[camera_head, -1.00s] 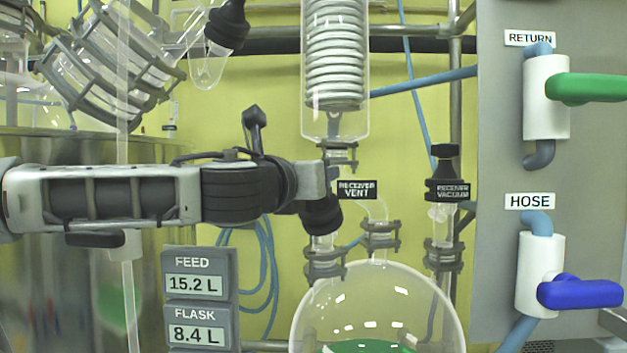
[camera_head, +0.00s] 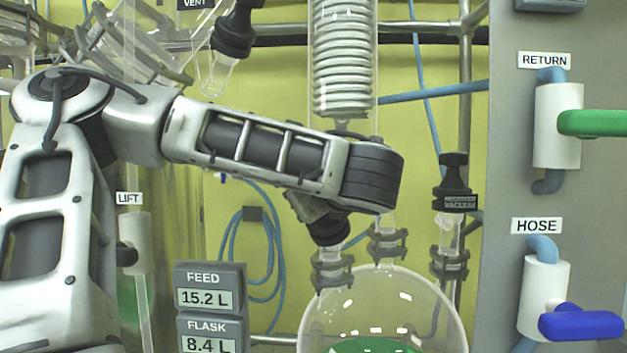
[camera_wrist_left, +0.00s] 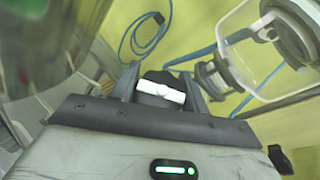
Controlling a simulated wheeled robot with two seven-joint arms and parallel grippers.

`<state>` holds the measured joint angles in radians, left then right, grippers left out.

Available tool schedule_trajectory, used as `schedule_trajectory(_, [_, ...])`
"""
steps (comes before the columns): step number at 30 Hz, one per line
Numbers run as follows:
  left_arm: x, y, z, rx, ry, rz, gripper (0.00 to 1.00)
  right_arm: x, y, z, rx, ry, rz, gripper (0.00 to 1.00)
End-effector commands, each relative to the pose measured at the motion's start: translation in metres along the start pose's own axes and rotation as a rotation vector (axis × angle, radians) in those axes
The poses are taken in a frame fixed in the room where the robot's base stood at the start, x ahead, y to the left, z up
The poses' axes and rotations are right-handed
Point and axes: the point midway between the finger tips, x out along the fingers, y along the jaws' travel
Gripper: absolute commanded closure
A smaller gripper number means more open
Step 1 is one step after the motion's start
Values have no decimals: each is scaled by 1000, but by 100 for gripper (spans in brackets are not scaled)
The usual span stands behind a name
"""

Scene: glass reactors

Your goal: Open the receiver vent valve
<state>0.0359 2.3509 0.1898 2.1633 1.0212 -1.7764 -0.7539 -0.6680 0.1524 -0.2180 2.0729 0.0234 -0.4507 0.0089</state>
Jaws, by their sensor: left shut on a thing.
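The receiver vent valve's black cap (camera_head: 328,231) sits on a clear glass neck above the left clamp of the round receiver flask (camera_head: 440,305). My left gripper's jaws are mostly hidden behind my wrist in the head view. In the left wrist view, my left gripper (camera_wrist_left: 160,90) is shut on the dark cap, whose white band (camera_wrist_left: 162,88) shows between the fingers. The receiver vent label is hidden in the head view. My right gripper is not in view.
The receiver vacuum valve (camera_head: 454,185) stands just right of the vent. The coil condenser (camera_head: 341,70) hangs close above my wrist. The panel at right carries a green return handle (camera_head: 590,123) and a blue hose handle (camera_head: 580,324). Blue hose (camera_head: 262,250) hangs behind.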

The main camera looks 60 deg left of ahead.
Motion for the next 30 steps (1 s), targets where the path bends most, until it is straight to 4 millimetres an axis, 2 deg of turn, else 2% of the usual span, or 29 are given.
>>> schedule_trajectory(18, [-2, 6, 2, -296, 1, 504, 78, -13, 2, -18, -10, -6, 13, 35])
schedule_trajectory(30, [-4, 11, -1, -437, 2, 744, 78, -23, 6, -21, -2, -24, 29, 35])
